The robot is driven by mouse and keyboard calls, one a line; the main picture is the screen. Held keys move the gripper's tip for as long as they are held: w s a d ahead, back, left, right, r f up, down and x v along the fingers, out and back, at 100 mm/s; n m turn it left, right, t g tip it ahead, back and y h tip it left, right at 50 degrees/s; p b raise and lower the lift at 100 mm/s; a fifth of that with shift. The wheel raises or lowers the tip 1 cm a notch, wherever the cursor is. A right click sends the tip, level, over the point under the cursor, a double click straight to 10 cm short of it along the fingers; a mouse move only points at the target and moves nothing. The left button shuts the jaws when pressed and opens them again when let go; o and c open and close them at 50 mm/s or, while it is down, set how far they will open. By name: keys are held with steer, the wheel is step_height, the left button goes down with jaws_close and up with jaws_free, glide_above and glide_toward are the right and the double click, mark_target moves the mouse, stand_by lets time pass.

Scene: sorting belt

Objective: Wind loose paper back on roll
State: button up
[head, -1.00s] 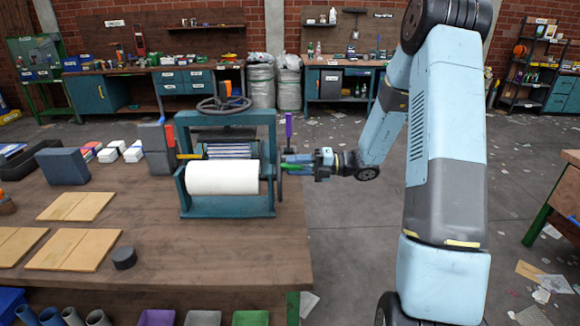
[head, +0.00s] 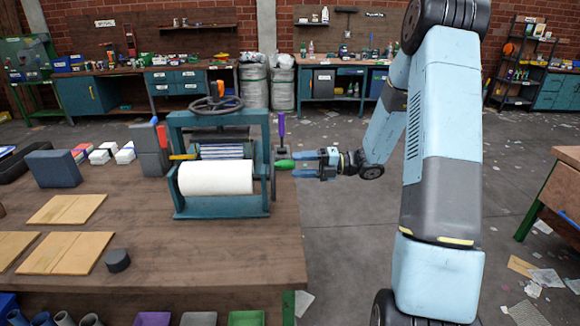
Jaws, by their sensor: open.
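A white paper roll (head: 215,177) lies across the front of a teal press frame (head: 222,208) on the wooden table. No loose paper end shows clearly from here. The frame has a dark handwheel (head: 216,104) on top and a side crank wheel (head: 273,172) at its right. A green handle (head: 284,164) sticks out to the right from the side wheel. My gripper (head: 302,164) is to the right of the frame, open, its fingers pointing left at the green handle. The fingertips are close to the handle's end; whether they touch it I cannot tell.
A purple-handled tool (head: 281,127) stands upright just behind the green handle. A dark puck (head: 118,260) and tan boards (head: 66,253) lie on the table's left. A grey-blue block (head: 52,168) stands farther back. Coloured bins sit below the front edge.

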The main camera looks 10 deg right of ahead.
steer(key=s+d, duration=0.1)
steer(key=d, duration=0.9)
steer(key=shift+s, duration=0.2)
steer(key=shift+d, duration=0.1)
steer(key=shift+c, duration=0.4)
